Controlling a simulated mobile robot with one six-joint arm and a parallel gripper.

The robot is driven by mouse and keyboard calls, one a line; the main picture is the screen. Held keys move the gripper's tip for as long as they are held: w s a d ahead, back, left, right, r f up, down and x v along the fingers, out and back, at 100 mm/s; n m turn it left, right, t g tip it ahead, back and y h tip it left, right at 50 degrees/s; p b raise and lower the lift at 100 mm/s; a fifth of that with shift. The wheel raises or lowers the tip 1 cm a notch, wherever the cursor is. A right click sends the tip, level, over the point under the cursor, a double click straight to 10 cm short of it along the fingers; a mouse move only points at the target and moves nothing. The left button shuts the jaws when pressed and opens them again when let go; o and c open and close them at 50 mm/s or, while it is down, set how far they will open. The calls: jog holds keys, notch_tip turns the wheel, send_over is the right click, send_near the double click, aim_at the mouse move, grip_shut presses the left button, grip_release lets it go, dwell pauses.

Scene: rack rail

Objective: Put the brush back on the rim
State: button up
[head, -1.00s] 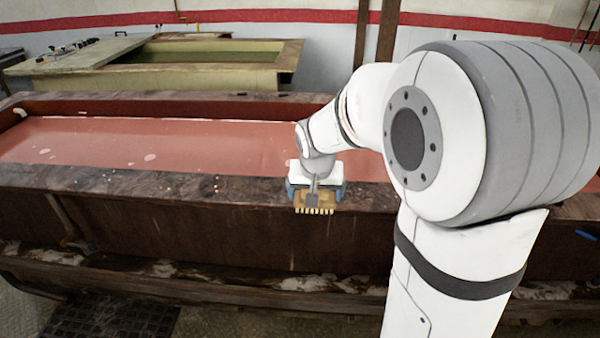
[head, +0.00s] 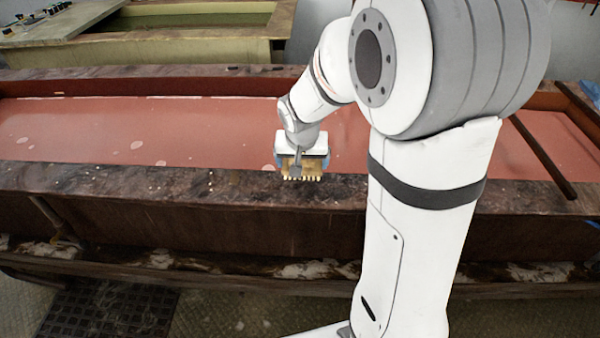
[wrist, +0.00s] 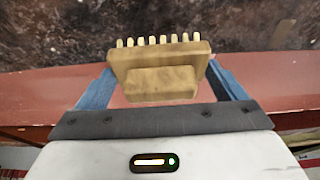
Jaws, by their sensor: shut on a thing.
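The brush is a tan block with a row of pale bristle tufts. In the wrist view the brush (wrist: 160,72) sits between the two blue fingers of my gripper (wrist: 165,80), which is shut on it. In the head view my gripper (head: 300,162) holds the brush (head: 301,172) with its bristles toward the near side. The brush shows against the near rim (head: 120,183) of the red vat. I cannot tell whether it touches the rim. Part of the brush's back is hidden by the gripper.
The vat holds flat reddish liquid (head: 120,130) behind the near rim. Small pale specks lie on the rim's left part. A dark bar (head: 545,160) crosses the vat at the right. A yellowish tank (head: 170,45) stands behind. The rim left of my gripper is largely clear.

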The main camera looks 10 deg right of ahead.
aim_at(304, 168)
jog(key=shift+d+f, duration=0.2)
jog(key=shift+f, duration=2.05)
jog(key=shift+f, duration=0.2)
jog(key=o, duration=1)
jog(key=shift+r, duration=0.1)
jog(key=shift+r, duration=0.1)
